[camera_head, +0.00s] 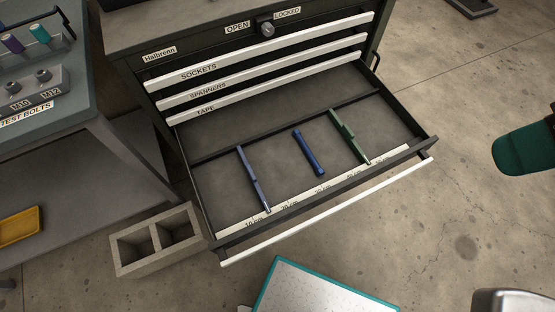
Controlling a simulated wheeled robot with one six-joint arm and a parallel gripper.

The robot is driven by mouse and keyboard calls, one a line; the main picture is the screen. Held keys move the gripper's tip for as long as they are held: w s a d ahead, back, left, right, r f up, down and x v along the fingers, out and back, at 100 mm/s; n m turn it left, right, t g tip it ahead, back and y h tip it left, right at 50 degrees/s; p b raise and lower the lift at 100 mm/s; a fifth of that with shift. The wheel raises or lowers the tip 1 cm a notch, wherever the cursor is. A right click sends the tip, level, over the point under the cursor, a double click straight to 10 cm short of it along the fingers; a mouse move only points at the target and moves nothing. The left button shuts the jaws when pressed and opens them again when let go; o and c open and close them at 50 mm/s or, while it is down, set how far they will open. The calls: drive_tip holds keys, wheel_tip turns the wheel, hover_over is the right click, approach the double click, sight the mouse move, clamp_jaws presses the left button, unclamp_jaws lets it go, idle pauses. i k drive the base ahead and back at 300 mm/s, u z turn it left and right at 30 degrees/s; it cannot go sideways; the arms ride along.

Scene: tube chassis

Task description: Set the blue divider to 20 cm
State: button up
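The open drawer (225,186) has a pale scale strip (240,226) along its front, with marks rising from 10 cm at left. A slate-blue divider (253,180) spans from the dark crossbar to the strip. Its front end is between the 10 and 20 cm labels, though the small print makes the exact reading unclear. A green divider (348,135) stands farther right, its front end near the higher marks. A darker blue cylinder (308,153) lies between them, short of both crossbar and strip. My gripper is not in view.
Three shut drawers with white fronts, including SOCKETS (200,72), are above. The knob (267,30) sits between OPEN and LOCKED. A hollow concrete block (155,240) stands by the drawer's left front corner. A bench (100,135) is at left. A green padded seat (522,150) is at right.

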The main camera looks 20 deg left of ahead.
sight(251, 172)
drive_tip(key=z, duration=0.05)
drive_tip(key=i, duration=0.3)
drive_tip(key=u, duration=1.15)
